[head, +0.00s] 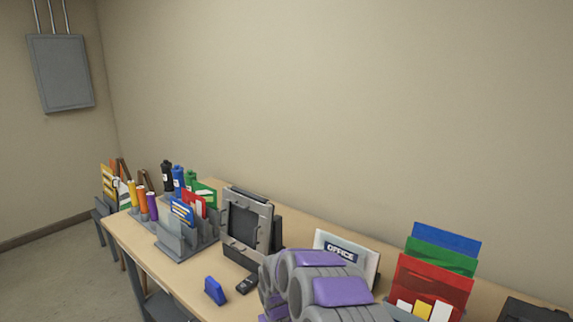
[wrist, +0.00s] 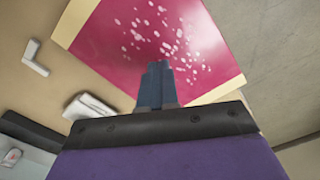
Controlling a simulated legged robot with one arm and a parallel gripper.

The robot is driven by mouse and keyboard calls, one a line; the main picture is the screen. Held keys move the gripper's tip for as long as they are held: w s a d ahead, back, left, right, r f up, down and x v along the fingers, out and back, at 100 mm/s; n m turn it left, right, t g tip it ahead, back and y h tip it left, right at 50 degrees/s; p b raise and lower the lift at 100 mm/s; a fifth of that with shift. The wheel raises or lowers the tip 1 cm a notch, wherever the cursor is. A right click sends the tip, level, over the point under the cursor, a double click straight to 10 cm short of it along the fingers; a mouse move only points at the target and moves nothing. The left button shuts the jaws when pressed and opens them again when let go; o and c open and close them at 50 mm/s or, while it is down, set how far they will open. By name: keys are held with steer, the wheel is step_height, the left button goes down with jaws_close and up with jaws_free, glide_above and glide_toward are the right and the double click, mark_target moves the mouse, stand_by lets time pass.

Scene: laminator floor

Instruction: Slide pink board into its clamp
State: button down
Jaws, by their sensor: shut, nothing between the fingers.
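The pink board (wrist: 110,30) has white speckles and a cream border. It shows large in the wrist view, beyond my fingers, and its upper part is cut off by the frame. My gripper (wrist: 158,70) is shut and empty, with its blue-grey fingers together in front of the board's lower part. I cannot tell whether the fingertips touch the board. I do not make out the pink board or my gripper's fingers in the head view. I cannot pick out the board's clamp for sure in either view.
In the wrist view, a white angled piece (wrist: 36,58) and a white block (wrist: 90,106) lie left of the board. In the head view, a long table (head: 195,284) holds a grey framed device (head: 246,225), bottles, folder racks, an office sign (head: 345,254) and a blue block (head: 215,290).

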steer(key=shift+f, duration=0.7)
stand_by(0.7)
steer(key=shift+w+d+p, duration=0.35)
steer(key=shift+w+d, duration=0.2)
steer(key=shift+w, duration=0.15)
steer(key=shift+w+d, duration=0.45)
steer(key=shift+w, duration=0.15)
steer(key=shift+w+d+p, duration=0.45)
steer(key=shift+w+d, duration=0.35)
steer(key=shift+w, duration=0.15)
steer(key=shift+r, duration=0.1)
stand_by(0.3)
steer(key=shift+r+p, duration=1.35)
steer(key=shift+r, duration=2.1)
